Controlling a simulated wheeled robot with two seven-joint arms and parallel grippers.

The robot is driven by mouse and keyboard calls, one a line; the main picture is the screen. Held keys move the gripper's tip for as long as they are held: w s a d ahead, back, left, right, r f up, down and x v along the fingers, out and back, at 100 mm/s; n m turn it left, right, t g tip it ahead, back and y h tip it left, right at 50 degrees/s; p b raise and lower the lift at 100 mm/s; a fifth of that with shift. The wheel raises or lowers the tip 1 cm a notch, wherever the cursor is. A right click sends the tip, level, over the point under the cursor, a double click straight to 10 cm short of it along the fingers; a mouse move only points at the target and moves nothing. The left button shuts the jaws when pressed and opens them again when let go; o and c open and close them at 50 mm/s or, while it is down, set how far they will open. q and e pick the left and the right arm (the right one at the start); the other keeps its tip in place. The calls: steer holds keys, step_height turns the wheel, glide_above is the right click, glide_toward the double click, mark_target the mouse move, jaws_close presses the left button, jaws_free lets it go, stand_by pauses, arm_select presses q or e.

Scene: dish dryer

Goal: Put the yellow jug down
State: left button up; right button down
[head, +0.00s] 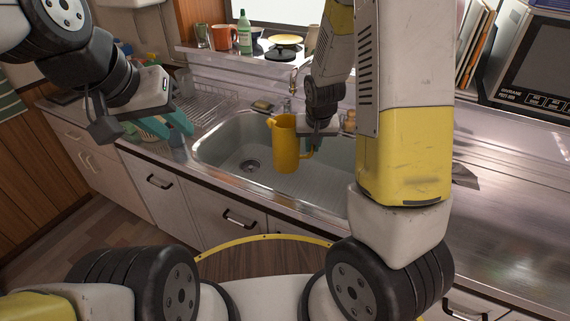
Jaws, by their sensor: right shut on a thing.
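The yellow jug (285,145) is upright over the sink (228,137), with its spout to the left and its handle to the right. My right gripper (309,147) is shut on the jug at its handle side. The gripper partly hides the handle, and I cannot tell whether the jug's base touches the sink floor. My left gripper (120,122) is at the left, above the counter's front edge and apart from the jug. Its fingers are seen at an angle that does not show whether they are open.
A wire dish rack (207,101) stands left of the sink. The faucet (287,105) is behind the jug. A green bottle (245,33), an orange cup (221,38) and plates stand on the back ledge. A microwave (537,65) is at the right. The right counter (500,190) is mostly clear.

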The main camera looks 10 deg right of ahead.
steer(key=w+d+f+m+h, duration=0.1)
steer(key=w+d+f+m, duration=0.25)
steer(key=w+f, duration=0.8)
step_height(320, 180, down, 10)
steer(key=a, duration=0.1)
steer(key=shift+s, duration=0.2)
steer(key=shift+f, duration=0.2)
steer(key=c, duration=1.5)
jaws_free()
steer(key=shift+o, duration=0.2)
